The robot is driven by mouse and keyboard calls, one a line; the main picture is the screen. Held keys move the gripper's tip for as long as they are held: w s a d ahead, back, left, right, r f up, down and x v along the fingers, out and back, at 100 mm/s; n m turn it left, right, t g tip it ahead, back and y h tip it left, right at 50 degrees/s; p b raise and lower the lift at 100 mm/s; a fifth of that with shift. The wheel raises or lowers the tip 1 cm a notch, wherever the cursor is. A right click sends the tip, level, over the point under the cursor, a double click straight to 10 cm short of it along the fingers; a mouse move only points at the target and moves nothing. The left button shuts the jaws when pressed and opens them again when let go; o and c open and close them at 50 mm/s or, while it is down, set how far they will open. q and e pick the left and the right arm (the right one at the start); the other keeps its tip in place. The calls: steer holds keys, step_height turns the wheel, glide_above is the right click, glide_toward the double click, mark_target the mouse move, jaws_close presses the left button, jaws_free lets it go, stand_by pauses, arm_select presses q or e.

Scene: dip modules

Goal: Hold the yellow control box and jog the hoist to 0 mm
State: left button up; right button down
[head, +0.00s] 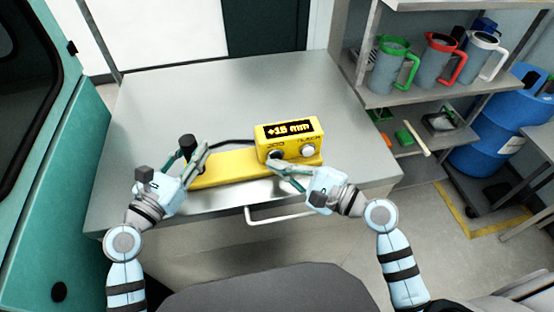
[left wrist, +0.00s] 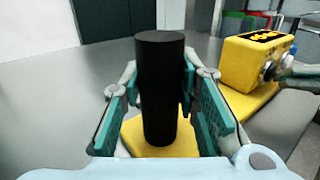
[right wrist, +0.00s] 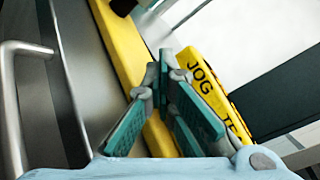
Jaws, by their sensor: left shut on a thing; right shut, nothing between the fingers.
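The yellow control box (head: 312,127) stands at the right end of a long yellow base plate (head: 232,168) on the table. Its display reads plus mid-teens mm; the last digit is hard to read. Two round pale buttons sit on its front, a left one (head: 276,154) and a right one (head: 308,150). In the right wrist view the box (right wrist: 208,82) shows the label JOG. My left gripper (head: 191,152) is shut on the upright black handle (left wrist: 160,90) at the plate's left end. My right gripper (head: 274,163) is shut and empty at the left button; contact is unclear.
The metal table (head: 150,105) is clear behind and left of the plate. A black cable runs from near the handle toward the box. A shelf (head: 400,98) with green, red and white-handled jugs stands at right, near a blue drum (head: 500,130).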

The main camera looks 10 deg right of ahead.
steer(key=shift+s, duration=1.05)
steer(key=shift+s, duration=2.5)
stand_by(0.5)
steer(key=s, duration=0.3)
steer(key=shift+s+d, duration=0.1)
steer(key=shift+d, duration=0.15)
